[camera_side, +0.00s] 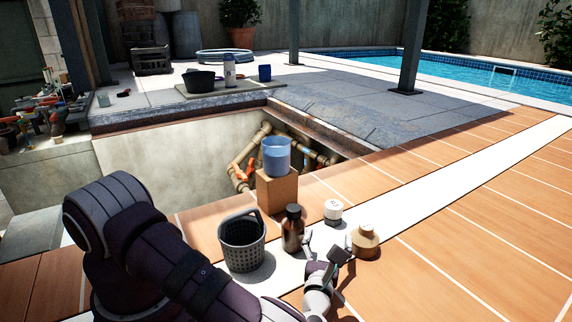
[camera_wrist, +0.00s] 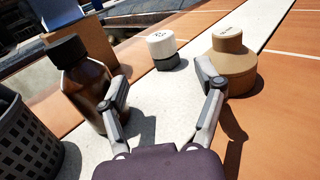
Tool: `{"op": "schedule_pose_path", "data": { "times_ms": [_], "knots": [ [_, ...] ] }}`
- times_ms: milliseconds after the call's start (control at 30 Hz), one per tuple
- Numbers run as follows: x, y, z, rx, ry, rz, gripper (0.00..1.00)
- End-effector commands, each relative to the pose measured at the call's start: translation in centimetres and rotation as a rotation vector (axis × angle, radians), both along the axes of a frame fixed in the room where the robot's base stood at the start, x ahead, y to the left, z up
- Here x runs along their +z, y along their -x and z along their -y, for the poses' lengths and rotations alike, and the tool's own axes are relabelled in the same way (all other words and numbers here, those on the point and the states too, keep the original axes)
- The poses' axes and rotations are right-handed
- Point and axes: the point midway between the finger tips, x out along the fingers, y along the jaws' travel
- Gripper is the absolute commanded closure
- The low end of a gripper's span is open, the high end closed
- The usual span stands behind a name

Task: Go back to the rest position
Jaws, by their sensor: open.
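My gripper (camera_side: 329,246) is open and empty, low over the pale strip of the deck. In the wrist view its two fingers (camera_wrist: 160,85) are spread wide with bare deck between them. A brown bottle with a black cap (camera_side: 292,228) stands upright just left of the gripper, and in the wrist view the bottle (camera_wrist: 88,80) is partly behind the left finger. A tan round container with a narrower top (camera_side: 365,242) stands to the right, near the right finger. A small white jar with a dark band (camera_side: 333,211) stands beyond the gripper.
A grey perforated basket (camera_side: 243,244) stands left of the bottle. A blue cup (camera_side: 276,155) sits on a brown block (camera_side: 277,190) at the edge of the open pit with pipes (camera_side: 240,170). Orange deck (camera_side: 470,230) at the right is clear. The pool (camera_side: 480,72) lies behind.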

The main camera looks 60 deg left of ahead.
Motion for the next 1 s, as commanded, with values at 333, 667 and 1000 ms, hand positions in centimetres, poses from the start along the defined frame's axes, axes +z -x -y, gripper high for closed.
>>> {"op": "schedule_pose_path", "data": {
  "times_ms": [333, 667, 1000],
  "knots": [
    [0.0, 0.5, 0.5, 0.001, 0.0, 0.0, 0.31],
    [2.6, -2.5, -1.4, 0.266, 0.495, 0.246, 0.31],
    [9.8, 0.5, -3.3, 0.948, 1.448, 0.7, 0.31]
  ]
}}
